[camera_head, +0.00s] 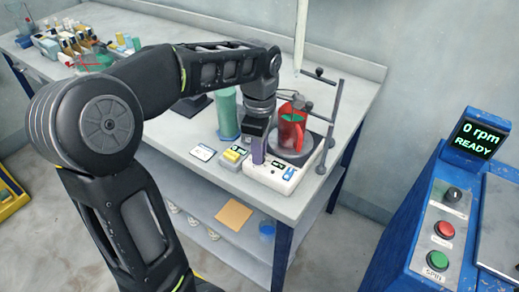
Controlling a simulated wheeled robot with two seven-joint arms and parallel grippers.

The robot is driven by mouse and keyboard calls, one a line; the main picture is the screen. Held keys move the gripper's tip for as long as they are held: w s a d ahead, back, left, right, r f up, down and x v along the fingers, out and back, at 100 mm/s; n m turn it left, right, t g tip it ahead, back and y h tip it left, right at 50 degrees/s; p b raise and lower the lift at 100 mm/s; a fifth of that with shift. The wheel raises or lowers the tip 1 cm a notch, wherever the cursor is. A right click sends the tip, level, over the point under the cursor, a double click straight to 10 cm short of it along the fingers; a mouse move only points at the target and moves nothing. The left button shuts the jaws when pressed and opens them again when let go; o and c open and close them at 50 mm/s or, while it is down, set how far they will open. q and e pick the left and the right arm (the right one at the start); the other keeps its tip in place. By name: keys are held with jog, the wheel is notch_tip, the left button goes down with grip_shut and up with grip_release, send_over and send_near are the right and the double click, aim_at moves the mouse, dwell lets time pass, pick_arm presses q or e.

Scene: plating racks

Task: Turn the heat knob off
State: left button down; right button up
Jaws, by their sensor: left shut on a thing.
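A white hot plate (270,178) stands near the right end of the bench, with a red vessel (291,131) holding something green on its round top. My left gripper (257,153) points down at the front left of the hot plate. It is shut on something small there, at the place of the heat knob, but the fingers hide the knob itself. A small panel on the hot plate's front shows to the right of the gripper. My right gripper is not in view.
A green bottle (227,112) and small yellow-labelled box (234,156) stand close left of the gripper. A stand with clamp rods (332,125) is right of the vessel. A blue machine (418,235) reading "0 rpm READY" stands at right.

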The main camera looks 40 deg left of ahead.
pick_arm(q)
jog(key=c, duration=1.3)
grip_release()
jog(key=shift+o, duration=0.2)
